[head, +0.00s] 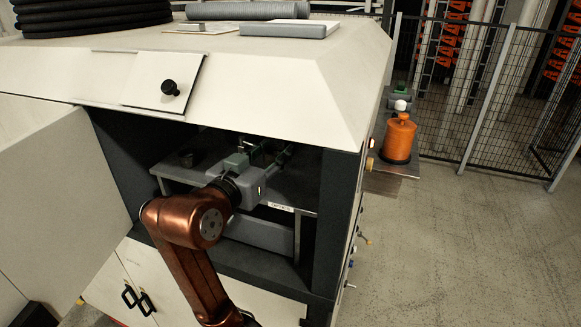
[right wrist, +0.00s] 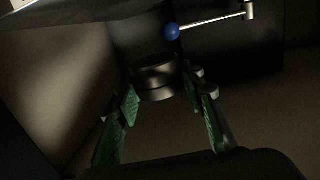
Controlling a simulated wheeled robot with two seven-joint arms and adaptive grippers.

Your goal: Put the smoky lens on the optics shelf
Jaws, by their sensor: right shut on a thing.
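My right gripper (head: 268,152) reaches into the open cabinet of the white machine, above a grey shelf (head: 222,186) with a small label on its front edge (head: 281,207). In the right wrist view, a dark, glossy round piece (right wrist: 155,80), which looks like the smoky lens, sits between the tips of the green-padded fingers. The gripper is shut on it. In the head view the held piece is mostly hidden by the gripper and shadow. Whether it touches the shelf, I cannot tell. My left gripper is not in view.
A blue ball on a metal rod (right wrist: 172,32) is beyond the fingers. The cabinet's open door (head: 60,190) is at the left and its dark post (head: 335,215) at the right. An orange container (head: 399,140) stands outside.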

